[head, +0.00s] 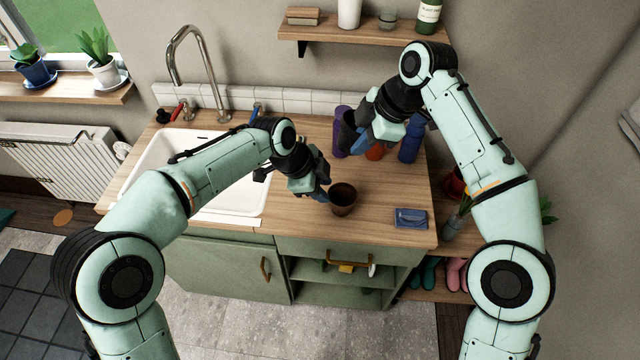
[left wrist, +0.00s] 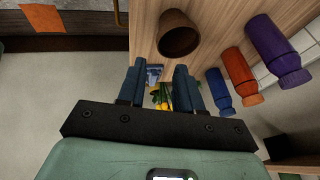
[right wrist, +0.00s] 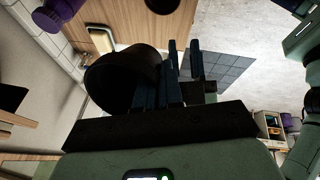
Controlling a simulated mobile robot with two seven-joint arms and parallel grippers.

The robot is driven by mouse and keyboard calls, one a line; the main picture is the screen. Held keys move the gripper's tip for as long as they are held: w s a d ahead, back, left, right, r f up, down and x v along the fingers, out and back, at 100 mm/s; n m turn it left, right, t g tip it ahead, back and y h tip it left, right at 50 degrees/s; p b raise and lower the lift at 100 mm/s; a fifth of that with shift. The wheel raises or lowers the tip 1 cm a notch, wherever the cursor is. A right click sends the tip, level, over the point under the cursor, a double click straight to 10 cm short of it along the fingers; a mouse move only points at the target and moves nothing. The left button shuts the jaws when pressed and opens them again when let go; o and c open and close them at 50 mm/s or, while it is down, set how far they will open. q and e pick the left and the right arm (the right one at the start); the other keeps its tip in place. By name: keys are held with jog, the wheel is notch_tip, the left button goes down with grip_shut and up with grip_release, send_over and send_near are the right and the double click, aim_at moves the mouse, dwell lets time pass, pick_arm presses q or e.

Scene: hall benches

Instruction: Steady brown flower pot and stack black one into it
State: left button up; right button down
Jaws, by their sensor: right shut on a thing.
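The brown flower pot (head: 343,207) stands upright on the wooden counter, and in the left wrist view (left wrist: 178,36) it lies just beyond my fingertips. My left gripper (head: 321,191) is open and empty, close to the pot's left side; its parted fingers (left wrist: 160,85) show in the left wrist view. The black flower pot (head: 348,132) is held above the counter, up and behind the brown one. My right gripper (head: 363,138) is shut on its side wall, and in the right wrist view the black pot (right wrist: 115,80) looks tilted beside the fingers (right wrist: 183,70).
Purple (head: 341,143), orange (head: 377,150) and blue (head: 410,143) bottles stand at the back of the counter. A blue item (head: 410,218) lies near the front right. The white sink (head: 235,205) is at left. A wall shelf (head: 350,32) hangs above.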

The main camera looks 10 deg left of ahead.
pick_arm(q)
jog(key=x, duration=1.1)
jog(key=shift+f, duration=0.35)
grip_shut()
jog(key=shift+o, duration=0.3)
grip_release()
